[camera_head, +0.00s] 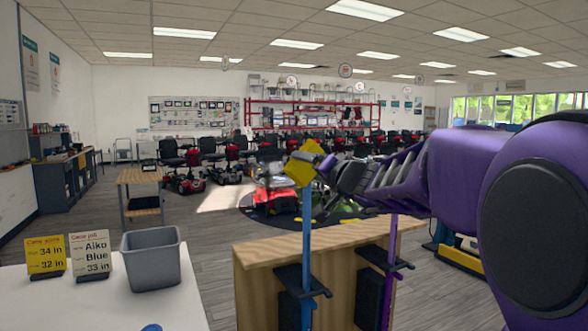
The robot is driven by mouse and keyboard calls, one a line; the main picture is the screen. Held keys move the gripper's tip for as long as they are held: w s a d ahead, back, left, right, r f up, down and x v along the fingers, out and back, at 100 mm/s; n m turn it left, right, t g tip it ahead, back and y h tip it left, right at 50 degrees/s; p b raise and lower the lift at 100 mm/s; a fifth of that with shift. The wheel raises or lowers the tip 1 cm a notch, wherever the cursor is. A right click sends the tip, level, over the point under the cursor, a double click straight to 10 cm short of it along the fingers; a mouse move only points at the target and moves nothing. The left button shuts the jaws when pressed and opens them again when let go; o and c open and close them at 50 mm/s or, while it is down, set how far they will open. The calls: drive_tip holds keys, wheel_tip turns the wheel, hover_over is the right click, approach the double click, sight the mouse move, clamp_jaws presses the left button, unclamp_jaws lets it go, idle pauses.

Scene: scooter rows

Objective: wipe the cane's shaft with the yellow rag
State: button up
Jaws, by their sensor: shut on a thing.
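My purple arm reaches in from the right, and my gripper (322,166) is shut on the yellow rag (297,171). The rag hangs at the upper end of a blue cane (307,225), overlapping it in the picture; I cannot tell whether it touches. The blue cane stands upright in a dark holder on the near side of a wooden counter (270,257). Its top is hidden behind the rag and gripper. A purple cane (393,240) stands upright in a second dark holder to the right, its upper part hidden by my arm.
A white table (90,305) at lower left holds a grey bin (151,260), a yellow card (46,256) and a white card reading "Aiko Blue 33 in" (91,254). Several scooters stand in rows behind, with a red one (272,203) beyond the counter. Grey floor lies open between table and counter.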

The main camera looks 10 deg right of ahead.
drive_tip(key=shift+a, duration=0.45)
idle(0.9)
drive_tip(key=shift+s, duration=0.1)
drive_tip(key=shift+v, duration=2.95)
drive_tip(key=shift+d+r, duration=0.1)
drive_tip(key=shift+d, duration=0.05)
